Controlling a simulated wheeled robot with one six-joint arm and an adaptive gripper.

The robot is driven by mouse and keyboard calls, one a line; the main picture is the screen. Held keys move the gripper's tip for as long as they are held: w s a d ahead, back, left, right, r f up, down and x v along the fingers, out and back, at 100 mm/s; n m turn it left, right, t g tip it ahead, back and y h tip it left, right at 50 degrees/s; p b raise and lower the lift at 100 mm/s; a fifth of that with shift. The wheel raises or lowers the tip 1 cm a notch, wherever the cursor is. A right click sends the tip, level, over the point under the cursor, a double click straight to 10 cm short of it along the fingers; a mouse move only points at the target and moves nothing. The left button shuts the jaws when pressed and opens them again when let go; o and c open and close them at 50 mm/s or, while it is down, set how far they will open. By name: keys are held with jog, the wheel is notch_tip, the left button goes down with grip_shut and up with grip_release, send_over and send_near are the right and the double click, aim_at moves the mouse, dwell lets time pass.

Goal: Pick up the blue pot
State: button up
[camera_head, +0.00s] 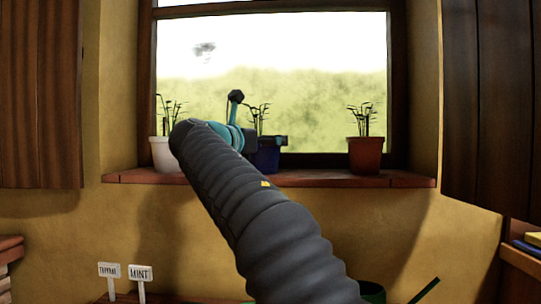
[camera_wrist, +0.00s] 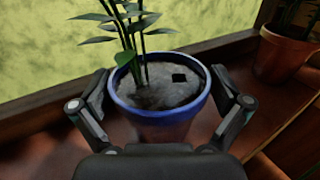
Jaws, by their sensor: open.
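The blue pot (camera_head: 266,160) stands upright on the brick window sill, in the middle of the row, partly hidden behind my arm and gripper. It holds a leafy plant. In the wrist view its blue rim (camera_wrist: 157,116) and grey soil lie between my two fingers. My gripper (camera_wrist: 161,74) is open, with one finger on the left and one on the right of the pot. A narrow gap seems to show on each side; I cannot tell whether either finger touches. In the head view my gripper (camera_head: 275,140) is at the pot's upper part.
A white pot (camera_head: 162,154) stands left on the sill (camera_head: 325,179), and a terracotta pot (camera_head: 365,155) stands right. The window frame (camera_head: 397,80) is close behind. Below are thyme (camera_head: 109,270) and mint (camera_head: 140,273) signs. Wooden shutters flank the window.

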jog(key=c, duration=1.5)
jog(key=shift+r+p, duration=0.45)
jog(key=shift+r, duration=0.2)
jog(key=r, duration=0.1)
jog(key=r+p, duration=0.2)
jog(key=shift+s+d+r, duration=0.1)
jog(key=shift+d+r, duration=0.2)
jog(key=s+d+r+p, duration=0.1)
jog(key=s+d+r, duration=0.2)
jog(key=d+r, duration=0.5)
jog(key=shift+n+y, duration=0.3)
jog(key=shift+y, duration=0.1)
jog(key=w+a+f, duration=0.1)
jog(key=a+f, duration=0.2)
jog(key=f, duration=0.1)
jog(key=w+a+f+b, duration=0.1)
jog(key=a+f, duration=0.2)
jog(key=f, duration=0.1)
jog(key=w+a+f+b, duration=0.1)
jog(key=a+f, duration=0.2)
jog(key=shift+a+f, duration=0.35)
jog(key=shift+f, duration=0.05)
jog(key=shift+s+d+h, duration=0.1)
jog(key=shift+h, duration=0.2)
jog(key=shift+s+d+b, duration=0.15)
jog(key=shift+d+b, duration=0.15)
jog(key=shift+d, duration=0.05)
jog(key=shift+f+b, duration=0.15)
jog(key=shift+b, duration=0.25)
